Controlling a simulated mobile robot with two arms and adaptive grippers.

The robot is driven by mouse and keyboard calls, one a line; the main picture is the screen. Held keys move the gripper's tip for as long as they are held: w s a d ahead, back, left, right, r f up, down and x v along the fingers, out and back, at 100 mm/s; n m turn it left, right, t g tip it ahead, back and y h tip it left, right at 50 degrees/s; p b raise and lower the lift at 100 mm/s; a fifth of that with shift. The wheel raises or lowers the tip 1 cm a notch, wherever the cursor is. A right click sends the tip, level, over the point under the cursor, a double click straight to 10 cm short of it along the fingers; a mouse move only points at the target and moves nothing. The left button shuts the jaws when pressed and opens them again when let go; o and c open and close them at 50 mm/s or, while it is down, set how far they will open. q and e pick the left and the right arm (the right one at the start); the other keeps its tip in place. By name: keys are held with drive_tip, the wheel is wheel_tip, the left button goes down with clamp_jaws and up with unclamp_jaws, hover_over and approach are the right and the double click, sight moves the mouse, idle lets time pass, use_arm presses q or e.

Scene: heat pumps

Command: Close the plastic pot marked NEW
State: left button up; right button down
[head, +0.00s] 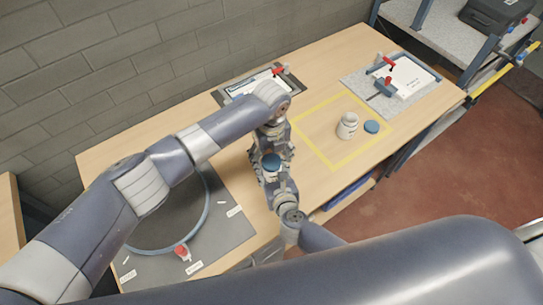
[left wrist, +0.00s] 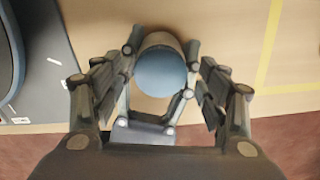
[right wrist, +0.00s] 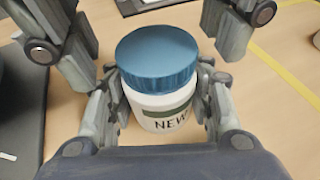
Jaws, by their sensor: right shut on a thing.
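The pot marked NEW (right wrist: 165,114) is a white jar with a dark band, standing upright in the right wrist view. Its blue lid (right wrist: 157,57) sits on top; I cannot tell whether it is screwed tight. My right gripper (right wrist: 160,88) is shut around the pot's body below the lid. My left gripper (left wrist: 155,72) is open, with its fingers apart on either side of the lid and clear of it. In the head view the lid (head: 271,162) shows between both grippers, and the pot's body is mostly hidden.
A second white pot (head: 347,127) stands uncovered inside a yellow taped square, with a blue lid (head: 371,127) lying beside it. A dark mat (head: 232,190) with a large ring is at the left.

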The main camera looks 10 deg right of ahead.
use_arm(q)
wheel_tip(320, 180, up, 12)
idle(0.7)
use_arm(e)
drive_tip(key=c, duration=0.7)
unclamp_jaws()
drive_tip(key=v, duration=1.2)
